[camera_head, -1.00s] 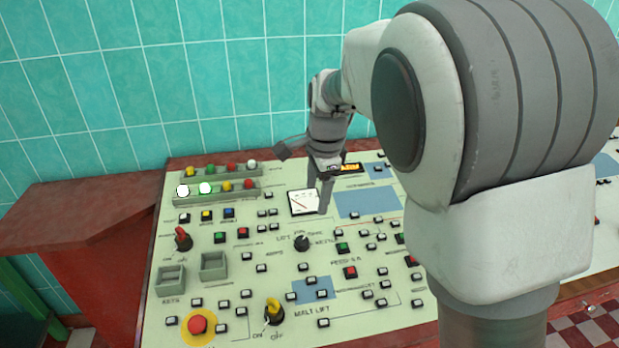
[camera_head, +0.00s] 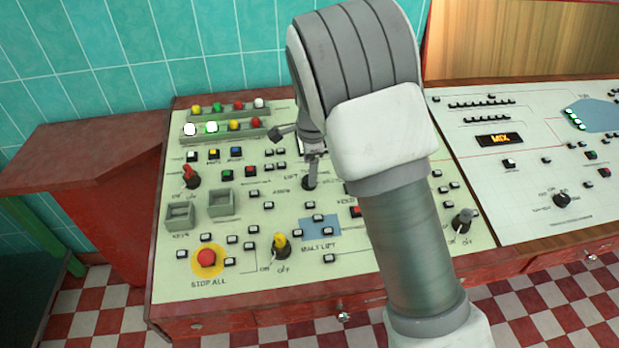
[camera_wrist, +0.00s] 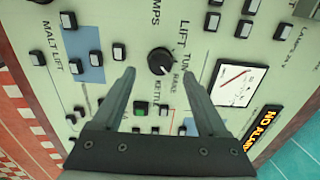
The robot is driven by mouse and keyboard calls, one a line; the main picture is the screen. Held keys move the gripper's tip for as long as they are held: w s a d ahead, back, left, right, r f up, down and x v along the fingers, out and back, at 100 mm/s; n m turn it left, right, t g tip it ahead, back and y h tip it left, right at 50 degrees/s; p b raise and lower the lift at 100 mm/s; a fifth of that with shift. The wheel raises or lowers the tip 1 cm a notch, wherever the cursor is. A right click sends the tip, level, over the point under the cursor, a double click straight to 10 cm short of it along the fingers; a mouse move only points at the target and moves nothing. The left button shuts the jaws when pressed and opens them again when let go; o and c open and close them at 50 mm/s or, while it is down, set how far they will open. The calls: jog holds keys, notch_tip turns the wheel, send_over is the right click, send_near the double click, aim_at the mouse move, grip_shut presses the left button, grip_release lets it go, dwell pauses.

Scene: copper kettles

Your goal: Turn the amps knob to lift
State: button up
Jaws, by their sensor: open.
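The amps knob (camera_wrist: 160,61) is round and black and sits on the cream control panel, with the word LIFT (camera_wrist: 182,37) to its upper right in the wrist view. A small pale mark shows at its lower right edge; its exact setting is hard to read. In the head view the knob (camera_head: 309,184) is partly covered by my gripper (camera_head: 313,164). In the wrist view my gripper (camera_wrist: 160,73) is open and empty. Its two fingers point at the knob, one on each side, with gaps between them and it. Whether the tips reach knob height is unclear.
A dial meter (camera_wrist: 236,83) and a lit display (camera_wrist: 262,128) are beside the knob. Several small push buttons surround it. A yellow-handled switch (camera_head: 281,243) and the red stop button (camera_head: 206,257) are nearer the panel's front. My arm hides part of the panel.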

jog(key=shift+w+a+f, duration=0.1)
jog(key=shift+w+f, duration=0.15)
jog(key=shift+f, duration=0.9)
jog(key=shift+w+f, duration=0.2)
jog(key=shift+f, duration=0.95)
grip_shut()
